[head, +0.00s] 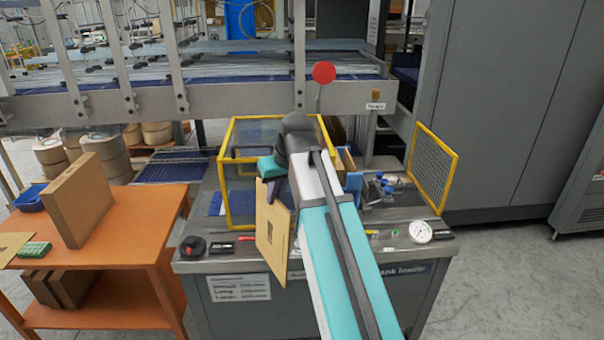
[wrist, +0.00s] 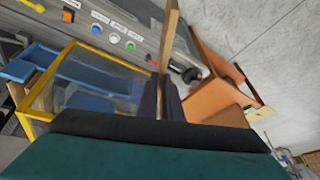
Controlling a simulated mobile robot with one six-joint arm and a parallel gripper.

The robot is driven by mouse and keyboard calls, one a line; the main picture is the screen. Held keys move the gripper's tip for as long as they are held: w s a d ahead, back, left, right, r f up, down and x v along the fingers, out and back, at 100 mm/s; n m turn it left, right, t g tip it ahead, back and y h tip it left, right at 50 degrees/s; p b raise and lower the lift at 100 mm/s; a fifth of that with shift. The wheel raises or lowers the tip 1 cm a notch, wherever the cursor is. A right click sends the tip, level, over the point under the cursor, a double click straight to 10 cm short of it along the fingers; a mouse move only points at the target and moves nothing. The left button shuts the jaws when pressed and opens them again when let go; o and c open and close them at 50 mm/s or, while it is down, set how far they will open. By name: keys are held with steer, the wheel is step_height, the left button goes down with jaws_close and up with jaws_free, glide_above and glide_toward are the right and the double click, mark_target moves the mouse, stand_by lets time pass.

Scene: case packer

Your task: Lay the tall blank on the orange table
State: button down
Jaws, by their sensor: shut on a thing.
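A flat tan cardboard blank (head: 271,238) hangs upright from my gripper (head: 268,190), in front of the machine's front edge and right of the orange table. In the wrist view the blank (wrist: 170,40) shows edge-on between the dark fingers of my gripper (wrist: 170,98), which is shut on it. The orange table (head: 125,236) stands at the left, apart from the blank; part of it also shows in the wrist view (wrist: 212,66). My arm hides part of the machine behind it.
On the table stand a brown carton (head: 80,203), a green pack (head: 35,249) and a blue bin (head: 30,197). More cartons lie on its lower shelf (head: 100,313). A yellow-framed guard (head: 226,180), a gauge (head: 420,232) and a black knob (head: 193,246) are on the machine. The table's right part is clear.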

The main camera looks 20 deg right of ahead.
steer(key=s+a+f+m, duration=0.1)
steer(key=s+a+f, duration=0.2)
steer(key=a+f, duration=0.1)
steer(key=shift+s+a, duration=0.25)
steer(key=shift+a, duration=0.4)
